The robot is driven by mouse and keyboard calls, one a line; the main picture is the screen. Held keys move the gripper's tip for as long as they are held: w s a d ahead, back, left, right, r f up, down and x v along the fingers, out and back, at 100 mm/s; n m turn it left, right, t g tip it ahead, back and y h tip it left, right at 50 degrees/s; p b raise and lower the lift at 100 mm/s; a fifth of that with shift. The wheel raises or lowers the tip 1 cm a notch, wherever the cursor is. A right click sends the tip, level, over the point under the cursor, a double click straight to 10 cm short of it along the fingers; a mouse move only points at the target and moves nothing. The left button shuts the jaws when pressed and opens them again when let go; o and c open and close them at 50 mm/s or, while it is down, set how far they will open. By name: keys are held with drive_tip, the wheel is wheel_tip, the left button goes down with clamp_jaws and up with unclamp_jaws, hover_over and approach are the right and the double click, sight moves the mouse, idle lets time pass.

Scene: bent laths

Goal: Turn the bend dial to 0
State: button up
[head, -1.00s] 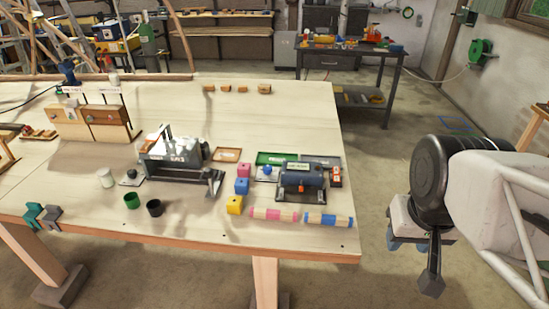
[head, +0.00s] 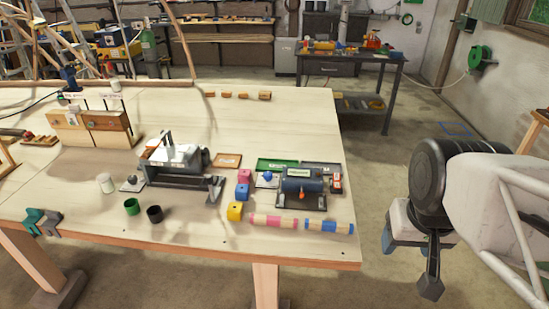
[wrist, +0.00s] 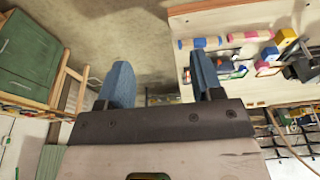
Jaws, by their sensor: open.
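No dial marked as the bend dial can be read in either view. A dark blue roller-like machine (head: 302,185) with a small orange knob (head: 302,195) stands near the bench's right end. A grey machine (head: 175,160) with an upright lever stands left of it. I cannot tell which one carries the dial. My gripper is off the bench's right side, well away from both machines. In the wrist view my gripper (wrist: 162,82) shows two blue fingers wide apart with nothing between them. The bench and its objects also show, tilted, at the upper right there.
The wooden bench (head: 270,120) has a clear back right area. Pink and blue banded rods (head: 300,223) lie along its front edge. Pink, blue and yellow blocks (head: 236,210) stand beside the machine. Green and black cups (head: 132,206) stand further left. Open floor separates the bench from my arm.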

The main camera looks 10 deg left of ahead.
drive_tip(key=w+a+r+m, duration=0.1)
drive_tip(key=w+a, duration=0.1)
drive_tip(key=w, duration=0.5)
drive_tip(key=w+a+r, duration=0.1)
drive_tip(key=w+a, duration=0.2)
drive_tip(key=w, duration=0.3)
drive_tip(key=m+g, duration=0.3)
drive_tip(key=m, duration=0.1)
hover_over(268, 173)
drive_tip(key=f, duration=1.5)
drive_tip(key=shift+s+d+f, duration=0.2)
drive_tip(key=shift+s+d, duration=0.05)
drive_tip(key=shift+d, duration=0.05)
drive_tip(key=shift+w+a+f, duration=0.2)
drive_tip(key=shift+a+f, duration=0.1)
drive_tip(key=shift+f, duration=3.9)
